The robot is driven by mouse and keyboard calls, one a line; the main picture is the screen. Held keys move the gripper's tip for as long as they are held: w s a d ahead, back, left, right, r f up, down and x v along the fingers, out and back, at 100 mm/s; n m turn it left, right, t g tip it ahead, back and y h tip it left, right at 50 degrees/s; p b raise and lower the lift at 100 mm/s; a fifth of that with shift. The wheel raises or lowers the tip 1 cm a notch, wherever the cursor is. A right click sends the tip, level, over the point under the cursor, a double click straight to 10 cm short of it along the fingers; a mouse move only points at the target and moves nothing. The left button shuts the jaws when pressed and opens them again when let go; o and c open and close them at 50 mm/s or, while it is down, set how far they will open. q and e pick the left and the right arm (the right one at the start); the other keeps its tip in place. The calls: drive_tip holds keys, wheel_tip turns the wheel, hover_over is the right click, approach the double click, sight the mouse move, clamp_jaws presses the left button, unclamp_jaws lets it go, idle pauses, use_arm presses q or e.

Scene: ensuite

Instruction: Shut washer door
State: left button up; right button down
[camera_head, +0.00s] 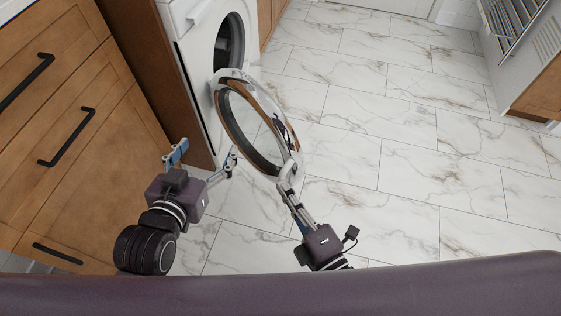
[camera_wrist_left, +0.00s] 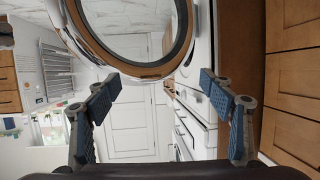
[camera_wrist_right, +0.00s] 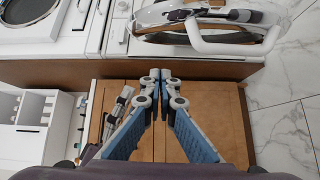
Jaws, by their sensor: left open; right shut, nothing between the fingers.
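The white washer (camera_head: 205,75) stands at the upper left of the head view, its round door (camera_head: 226,106) swung open toward me. The door is a chrome-rimmed glass ring. It also shows at the top of the left wrist view (camera_wrist_left: 150,70) and, with its white handle (camera_wrist_right: 232,47), in the right wrist view. My left gripper (camera_head: 204,158) is open and empty, left of the door's lower part. My right gripper (camera_head: 288,182) is shut and empty, by the door's lower right edge. I cannot tell whether it touches the door.
Wooden cabinets (camera_head: 75,115) with black handles stand close on the left, beside my left arm. A white rack unit (camera_head: 525,40) is at the upper right. The marble-tiled floor (camera_head: 400,130) right of the door is clear.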

sight(279, 148)
use_arm(q)
drive_tip(key=shift+s+a+f+g+p, duration=0.2)
drive_tip(key=shift+s+f+g, duration=0.15)
drive_tip(key=shift+s+f, duration=0.2)
drive_tip(key=shift+s+a+f+g+p, duration=0.2)
drive_tip(key=shift+s+f+g, duration=0.2)
drive_tip(key=shift+f, duration=0.2)
use_arm(e)
drive_tip(key=w, duration=0.4)
drive_tip(key=w+a, duration=0.1)
drive_tip(key=w, duration=0.6)
drive_tip(key=shift+w+a+r, duration=0.2)
drive_tip(key=shift+w+r, duration=0.05)
drive_tip(key=shift+w, duration=0.05)
drive_tip(key=shift+d, duration=0.1)
